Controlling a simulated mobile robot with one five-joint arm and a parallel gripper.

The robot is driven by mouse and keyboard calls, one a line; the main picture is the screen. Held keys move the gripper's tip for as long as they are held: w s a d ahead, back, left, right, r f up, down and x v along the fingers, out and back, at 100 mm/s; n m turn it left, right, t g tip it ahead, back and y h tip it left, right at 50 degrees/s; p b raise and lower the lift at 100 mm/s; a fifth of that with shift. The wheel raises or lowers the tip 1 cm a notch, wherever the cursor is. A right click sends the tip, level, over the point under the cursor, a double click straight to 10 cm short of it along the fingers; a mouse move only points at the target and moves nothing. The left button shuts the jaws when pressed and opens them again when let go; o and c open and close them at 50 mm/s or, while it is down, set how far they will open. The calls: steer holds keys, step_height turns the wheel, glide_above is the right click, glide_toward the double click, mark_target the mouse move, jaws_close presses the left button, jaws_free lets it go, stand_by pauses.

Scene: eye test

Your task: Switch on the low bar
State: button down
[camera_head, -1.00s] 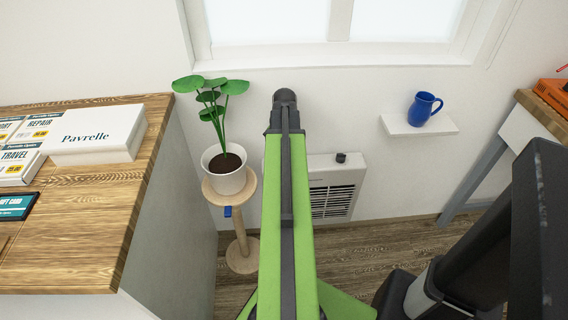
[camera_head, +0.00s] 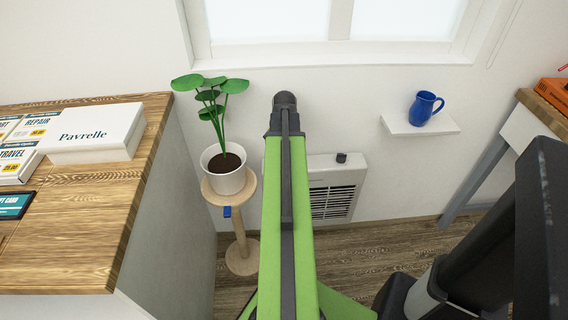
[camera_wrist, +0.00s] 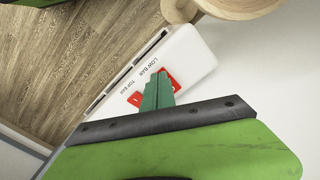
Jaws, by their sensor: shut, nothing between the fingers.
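The white heater (camera_head: 332,192) is on the wall under the window, partly hidden behind my green arm. In the wrist view its white top panel (camera_wrist: 190,48) carries the labels LOW BAR and TOP BAR. The red low bar switch (camera_wrist: 173,80) is partly covered by my gripper. The red top bar switch (camera_wrist: 134,99) lies to its left, also partly visible. My gripper (camera_wrist: 163,76) is shut and empty, its green fingertips over or at the low bar switch; I cannot tell if they touch. The switch's position is unclear. The head view does not show my gripper.
A potted plant (camera_head: 227,180) stands on a round wooden stand (camera_head: 242,262) left of the heater. A blue mug (camera_head: 424,108) sits on a small wall shelf (camera_head: 400,128). A wooden counter (camera_head: 85,225) with boxes is at left. Another table (camera_head: 543,108) is at right.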

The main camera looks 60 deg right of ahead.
step_height(320, 180, up, 7)
steer(key=p, duration=0.6)
steer(key=shift+p, duration=0.4)
